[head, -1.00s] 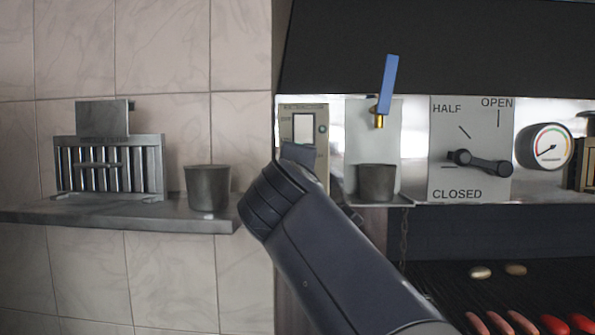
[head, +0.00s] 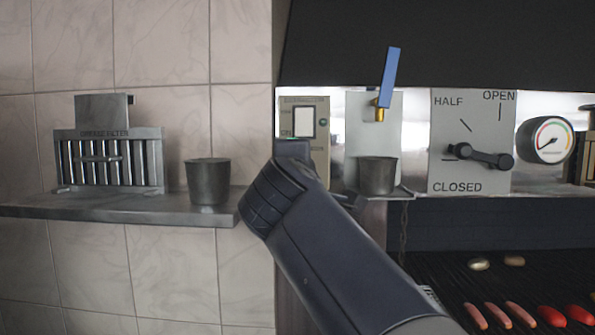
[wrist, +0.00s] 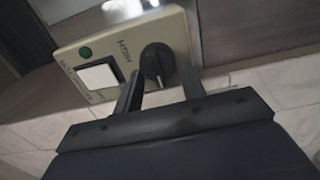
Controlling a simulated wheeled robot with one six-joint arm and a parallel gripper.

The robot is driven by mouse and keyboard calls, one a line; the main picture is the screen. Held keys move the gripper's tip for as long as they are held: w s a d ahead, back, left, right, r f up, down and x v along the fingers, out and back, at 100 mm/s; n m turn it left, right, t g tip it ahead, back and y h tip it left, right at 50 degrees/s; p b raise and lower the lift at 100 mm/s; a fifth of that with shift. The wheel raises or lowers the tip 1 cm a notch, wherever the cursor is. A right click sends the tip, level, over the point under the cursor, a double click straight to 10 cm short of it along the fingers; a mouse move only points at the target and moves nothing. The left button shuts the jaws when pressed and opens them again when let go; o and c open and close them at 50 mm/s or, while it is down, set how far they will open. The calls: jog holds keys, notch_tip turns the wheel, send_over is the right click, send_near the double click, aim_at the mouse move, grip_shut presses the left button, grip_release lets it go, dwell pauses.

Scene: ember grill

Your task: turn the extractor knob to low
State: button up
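The extractor panel (head: 316,112) is a beige plate with a white rocker switch (head: 303,123) and a small green lamp (head: 323,122). In the wrist view the panel (wrist: 115,38) is tilted, and the round black knob (wrist: 157,62) sits on it beside the word HIGH. A pale mark shows on the knob's lower side, facing my gripper. My gripper (wrist: 159,80) is open, with one finger on each side of the knob in this view; I cannot tell whether either touches it. In the head view my gripper (head: 293,150) hides the knob.
A metal cup (head: 376,176) stands under a blue-handled tap (head: 388,80) just right of my arm. Another cup (head: 208,182) and a grease filter (head: 110,160) are on the left shelf (head: 120,208). A damper lever (head: 482,158) and gauge (head: 546,141) are farther right.

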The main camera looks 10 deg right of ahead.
jog(key=o, duration=0.4)
jog(key=shift+s, duration=0.1)
jog(key=shift+b+v, duration=1.95)
jog(key=shift+v, duration=3.35)
jog(key=shift+p+x, duration=1.95)
jog(key=shift+x, duration=3.5)
